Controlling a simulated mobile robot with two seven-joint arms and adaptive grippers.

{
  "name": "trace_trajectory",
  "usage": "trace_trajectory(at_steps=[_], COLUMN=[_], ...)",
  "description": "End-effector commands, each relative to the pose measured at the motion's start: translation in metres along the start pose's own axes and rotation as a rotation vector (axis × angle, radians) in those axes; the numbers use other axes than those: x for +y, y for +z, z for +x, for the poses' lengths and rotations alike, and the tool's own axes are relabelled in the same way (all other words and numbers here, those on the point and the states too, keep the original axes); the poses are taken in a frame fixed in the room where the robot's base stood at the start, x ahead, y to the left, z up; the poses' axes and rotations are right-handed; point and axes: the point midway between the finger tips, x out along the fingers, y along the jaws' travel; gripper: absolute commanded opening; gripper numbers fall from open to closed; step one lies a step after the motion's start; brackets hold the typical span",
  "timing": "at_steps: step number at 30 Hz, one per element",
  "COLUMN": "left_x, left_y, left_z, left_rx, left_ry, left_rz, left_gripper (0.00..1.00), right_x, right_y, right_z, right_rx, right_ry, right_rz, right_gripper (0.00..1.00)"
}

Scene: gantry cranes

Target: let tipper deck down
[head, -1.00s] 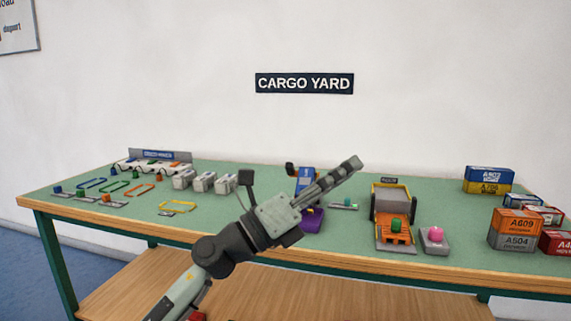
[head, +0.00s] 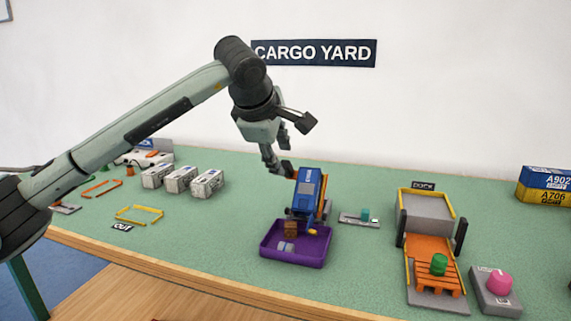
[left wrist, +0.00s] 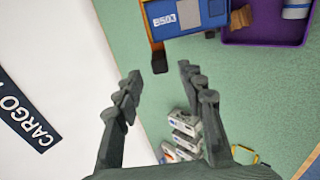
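The tipper (head: 309,188) is a small blue vehicle with orange parts, standing at the middle of the green table. Its blue body looks tilted up, above a purple tray (head: 268,252). A dark knob (head: 287,168) sticks out at its left side. My left gripper (head: 277,152) hangs just above and left of the knob, fingers downward. In the left wrist view, the open gripper (left wrist: 159,76) has its fingertips apart with the dark knob (left wrist: 159,61) just beyond and between them. Nothing is held. The tipper (left wrist: 182,14) shows at the top there. My right gripper is out of view.
The tray holds a brown block (head: 291,228) and small grey pieces. White containers (head: 181,178) stand left. A grey plate (head: 356,220) with a teal block lies right, then the dock (head: 427,207) and a pink button (head: 499,283). Table between is clear.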

Motion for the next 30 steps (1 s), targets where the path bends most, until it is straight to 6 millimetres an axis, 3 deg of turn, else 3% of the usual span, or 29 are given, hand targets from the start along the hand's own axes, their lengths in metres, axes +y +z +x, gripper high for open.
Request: trace_trajectory(at_steps=[9,20,30], left_x=[0.0,0.0,0.0], left_y=[0.001,0.001,0.001], left_z=[0.045,0.052,0.052], left_rx=[-0.004,-0.004,-0.005], left_ry=[-0.001,0.0,0.0], left_rz=[-0.002,-0.002,-0.002], left_gripper=[0.4,0.4,0.0], right_x=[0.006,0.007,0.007], right_y=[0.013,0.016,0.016], right_z=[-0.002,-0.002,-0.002], right_rx=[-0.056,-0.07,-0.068], right_ry=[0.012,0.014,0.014], right_rz=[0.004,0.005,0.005], right_gripper=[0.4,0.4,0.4])
